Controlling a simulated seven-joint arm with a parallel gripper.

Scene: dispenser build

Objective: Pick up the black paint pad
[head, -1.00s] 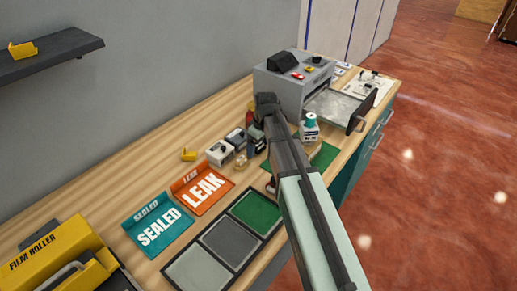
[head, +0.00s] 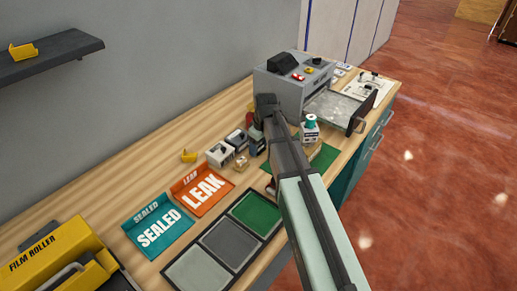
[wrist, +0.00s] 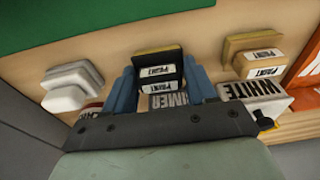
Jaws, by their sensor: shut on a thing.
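The black paint pad (wrist: 160,72), a small dark block with white labels and a yellowish edge, is between the two blue fingers of my gripper (wrist: 163,85) in the wrist view. The gripper is shut on it, with one finger at each side. A box lettered PRIMER (wrist: 168,101) shows just below it in the picture, partly hidden by the gripper body. In the head view the gripper (head: 257,140) is at the row of small boxes and is partly covered by my arm; the pad cannot be made out there.
In the wrist view, a white pad (wrist: 70,88) is at left; a tan pad (wrist: 252,55) and a WHITE box (wrist: 258,92) are at right. The head view shows LEAK (head: 203,188) and SEALED (head: 158,228) trays, a teal-capped bottle (head: 310,128) and a grey machine (head: 292,80).

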